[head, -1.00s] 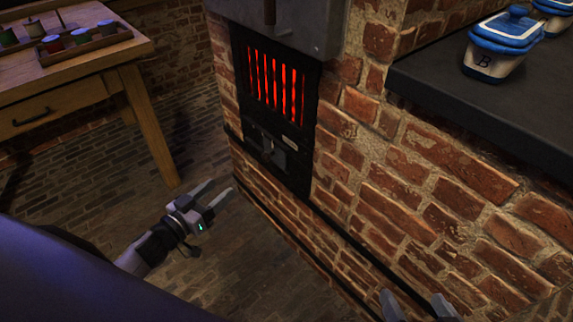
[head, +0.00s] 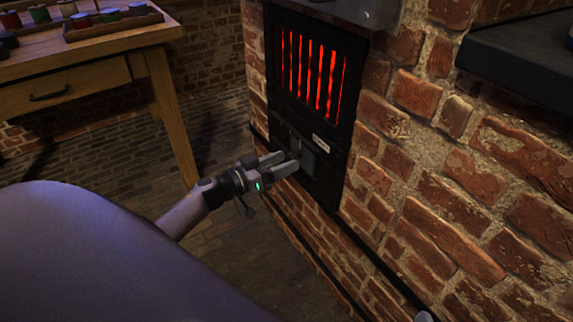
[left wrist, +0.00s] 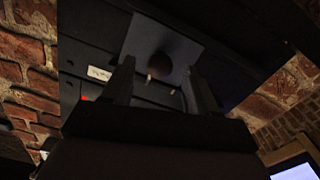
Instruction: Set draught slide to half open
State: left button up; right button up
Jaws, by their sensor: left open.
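The draught slide (head: 309,164) is a grey plate with a knob, set in the black iron front below the glowing grate. In the left wrist view the plate (left wrist: 150,38) and its round dark knob (left wrist: 147,66) show between my fingers. My left gripper (head: 289,163) is open, its fingertips at the slide on either side of the knob. I cannot tell whether they touch it. The left gripper also shows in the left wrist view (left wrist: 160,85). Only a tip of my right gripper (head: 424,316) shows at the bottom edge.
The red-glowing grate (head: 311,72) is just above the slide, in a brick stove wall (head: 440,200). A small pale label (head: 321,142) sits beside the slide. A wooden table (head: 150,45) with coloured spools stands at left. A dark shelf (head: 520,60) juts out at upper right.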

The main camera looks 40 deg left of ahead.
aim_at(293, 147)
pick_arm(q)
jog(key=shift+x, duration=0.75)
pick_arm(e)
jog(key=shift+d, duration=0.2)
pick_arm(q)
grip_shut()
jog(key=shift+w+a+b, duration=0.25)
jog(key=shift+w+a, duration=0.1)
jog(key=shift+a, duration=0.5)
jog(key=shift+w+a+b, duration=0.2)
jog(key=shift+w+a, duration=0.15)
jog(key=shift+a, duration=0.55)
jog(key=shift+w+a, duration=0.15)
jog(key=shift+a, duration=0.25)
pick_arm(e)
jog(key=shift+d+r+t, duration=0.1)
jog(key=shift+d+t, duration=0.15)
jog(key=shift+t, duration=0.05)
pick_arm(q)
grip_release()
